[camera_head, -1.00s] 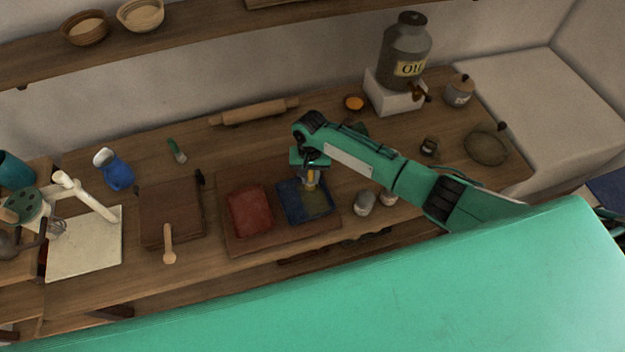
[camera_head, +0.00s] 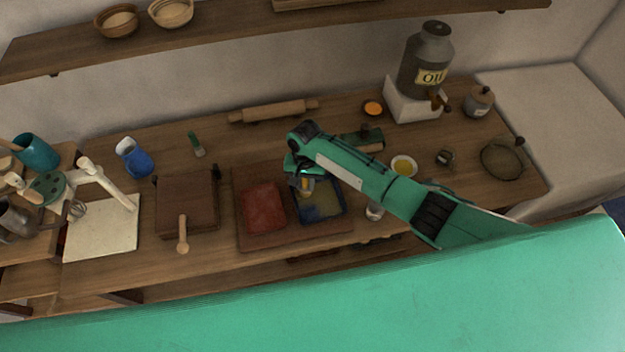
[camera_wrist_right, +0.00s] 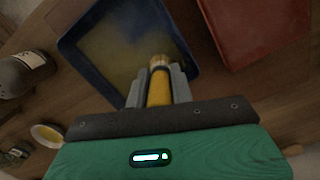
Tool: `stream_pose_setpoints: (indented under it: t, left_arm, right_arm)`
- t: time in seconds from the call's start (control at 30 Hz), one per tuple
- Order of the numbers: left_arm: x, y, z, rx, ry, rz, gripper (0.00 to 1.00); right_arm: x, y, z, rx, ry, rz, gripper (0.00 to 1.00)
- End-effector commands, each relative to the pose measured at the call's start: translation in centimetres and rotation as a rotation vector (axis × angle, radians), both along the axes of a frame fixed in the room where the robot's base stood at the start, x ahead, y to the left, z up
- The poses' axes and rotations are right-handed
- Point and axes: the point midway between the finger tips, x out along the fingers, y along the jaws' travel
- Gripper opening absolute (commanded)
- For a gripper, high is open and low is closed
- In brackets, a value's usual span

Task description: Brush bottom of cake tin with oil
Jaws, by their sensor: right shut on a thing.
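A blue cake tin (camera_head: 332,212) sits on a wooden board, with a yellowish, oily-looking patch on its bottom. It also shows in the right wrist view (camera_wrist_right: 75,50). My right gripper (camera_head: 303,185) is over the tin's left part, shut on a brush with a yellow handle (camera_wrist_right: 160,85). A red tin (camera_head: 263,208) lies just left of the blue one. A small white bowl of yellow oil (camera_head: 404,165) stands right of my arm, and shows in the wrist view (camera_wrist_right: 46,135). My left gripper is not in view.
The grey oil can (camera_head: 425,60) with a tap stands on a white block at the back right. A rolling pin (camera_head: 273,111) lies at the back. A brown box-like thing (camera_head: 187,190) with a wooden spoon (camera_head: 183,235) lies left of the board (camera_head: 290,237).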

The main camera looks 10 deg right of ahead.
Motion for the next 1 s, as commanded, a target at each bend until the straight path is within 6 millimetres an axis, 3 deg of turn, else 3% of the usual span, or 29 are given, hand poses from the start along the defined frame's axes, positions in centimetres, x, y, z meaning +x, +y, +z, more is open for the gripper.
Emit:
stream_pose_setpoints:
  t: [1.0]
  left_arm:
    - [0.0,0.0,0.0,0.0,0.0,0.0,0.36]
  right_arm:
    - [-6.5,-0.4,0.0,-0.001,0.006,0.0,0.0]
